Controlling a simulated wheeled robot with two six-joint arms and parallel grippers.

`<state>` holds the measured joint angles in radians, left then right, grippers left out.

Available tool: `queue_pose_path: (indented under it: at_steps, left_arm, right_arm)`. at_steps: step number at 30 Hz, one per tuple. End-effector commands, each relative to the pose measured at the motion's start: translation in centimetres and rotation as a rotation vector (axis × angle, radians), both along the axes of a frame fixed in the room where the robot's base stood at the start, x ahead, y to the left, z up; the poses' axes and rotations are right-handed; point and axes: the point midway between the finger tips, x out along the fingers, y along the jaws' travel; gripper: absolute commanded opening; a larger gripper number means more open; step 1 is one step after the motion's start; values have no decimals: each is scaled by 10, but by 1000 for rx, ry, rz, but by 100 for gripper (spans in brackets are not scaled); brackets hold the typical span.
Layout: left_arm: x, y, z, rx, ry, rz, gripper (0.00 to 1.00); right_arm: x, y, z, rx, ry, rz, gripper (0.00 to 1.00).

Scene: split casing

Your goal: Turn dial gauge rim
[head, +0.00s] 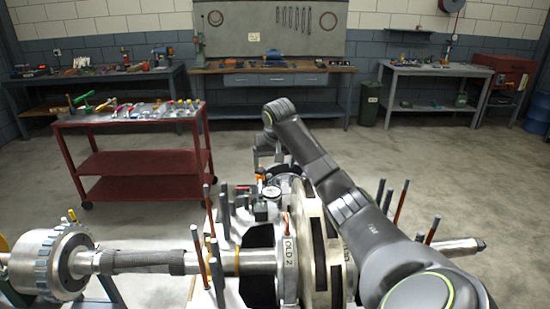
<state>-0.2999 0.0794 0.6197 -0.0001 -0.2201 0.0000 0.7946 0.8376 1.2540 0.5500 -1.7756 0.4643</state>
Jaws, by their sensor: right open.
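The dial gauge (271,191) is small, with a round white face and a dark rim. It stands on the casing beside the shaft, near the middle of the head view. My right arm reaches in from the lower right and bends down behind the gauge. My right gripper (264,172) is small in the picture, just above and behind the gauge. It is open. I cannot tell whether its fingers touch the rim. My left gripper is out of view.
The split casing holds a long shaft (180,262) with large discs (309,240). Several upright studs (402,203) rise around it. A red tool cart (135,160) stands at the left, with workbenches (270,68) along the back wall. The floor between is clear.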

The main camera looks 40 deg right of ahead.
Motion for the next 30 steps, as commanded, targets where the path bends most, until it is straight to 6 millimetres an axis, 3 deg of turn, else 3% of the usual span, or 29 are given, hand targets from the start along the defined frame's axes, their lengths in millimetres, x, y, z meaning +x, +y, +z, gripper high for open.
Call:
queue_pose_path:
  at_steps: [3,9,30]
  left_arm:
    - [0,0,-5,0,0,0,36]
    - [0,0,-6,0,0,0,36]
    - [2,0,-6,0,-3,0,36]
  right_arm:
    - [-6,3,17,-2,-2,-1,87]
    - [-11,7,31,0,0,0,87]
    - [-11,7,32,0,1,-1,87]
